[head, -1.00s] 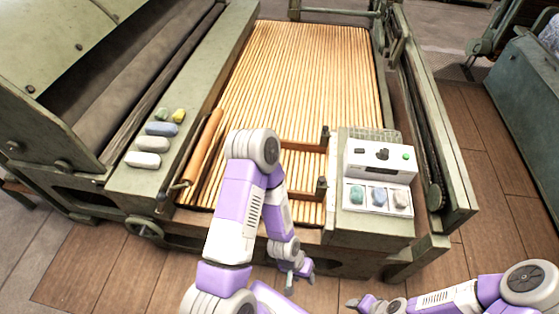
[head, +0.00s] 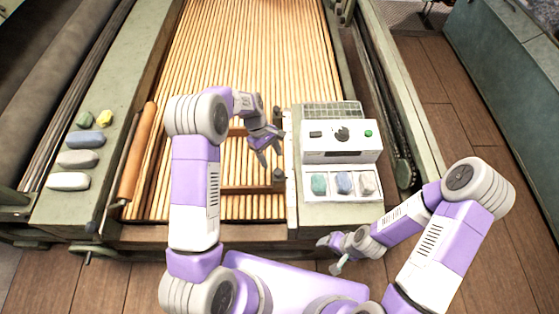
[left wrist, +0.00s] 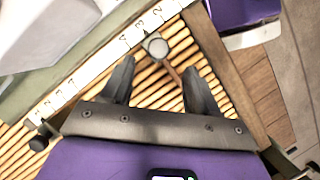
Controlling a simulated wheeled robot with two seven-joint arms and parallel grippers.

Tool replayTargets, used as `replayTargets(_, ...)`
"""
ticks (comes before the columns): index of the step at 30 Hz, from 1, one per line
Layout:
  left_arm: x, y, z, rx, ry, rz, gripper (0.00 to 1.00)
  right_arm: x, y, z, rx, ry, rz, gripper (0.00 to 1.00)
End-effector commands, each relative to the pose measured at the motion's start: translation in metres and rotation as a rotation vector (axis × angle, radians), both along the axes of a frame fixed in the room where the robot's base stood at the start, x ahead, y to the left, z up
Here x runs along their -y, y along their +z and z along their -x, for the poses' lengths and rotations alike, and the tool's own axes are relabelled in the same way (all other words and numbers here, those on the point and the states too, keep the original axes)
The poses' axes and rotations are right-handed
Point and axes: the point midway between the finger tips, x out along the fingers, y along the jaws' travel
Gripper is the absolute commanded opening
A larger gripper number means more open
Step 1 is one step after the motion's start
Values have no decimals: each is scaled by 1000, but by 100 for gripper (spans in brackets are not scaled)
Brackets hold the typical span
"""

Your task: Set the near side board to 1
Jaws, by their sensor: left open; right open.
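The near side board (head: 245,189) is a brown wooden bar lying across the lattice, with a dark post (head: 278,176) at its right end. The left wrist view shows its round grey knob top (left wrist: 155,46), roughly beside the 3 of a white number strip (left wrist: 131,34). My left gripper (head: 270,156) is open and empty above the lattice, just beyond the near board. In the left wrist view its fingers (left wrist: 156,75) are spread below the knob, apart from it. My right gripper (head: 330,254) is open and empty in front of the machine.
The far side board (head: 237,131) is partly hidden by my left arm. A white control box (head: 340,155) and a tray of coloured lumps (head: 341,194) stand right of the strip. An orange roller (head: 137,150) lies along the left side. The upper lattice is clear.

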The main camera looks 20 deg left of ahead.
Motion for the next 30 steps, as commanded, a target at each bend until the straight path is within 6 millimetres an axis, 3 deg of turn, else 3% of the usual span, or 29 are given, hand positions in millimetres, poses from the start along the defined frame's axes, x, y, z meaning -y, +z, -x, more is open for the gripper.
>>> replayTargets(4,2,-3,-1,-15,16,0,60,0,-4,0,-1,0,0,64)
replayTargets(12,16,-44,7,-15,14,0,60,0,-16,0,-1,0,0,64)
replayTargets(18,23,-62,11,-13,13,-1,60,0,-20,0,0,0,0,64)
replayTargets(28,25,-64,11,-13,14,0,60,0,-20,0,0,0,0,64)
replayTargets(30,24,-64,11,-13,14,0,49,0,-20,0,0,0,0,64)
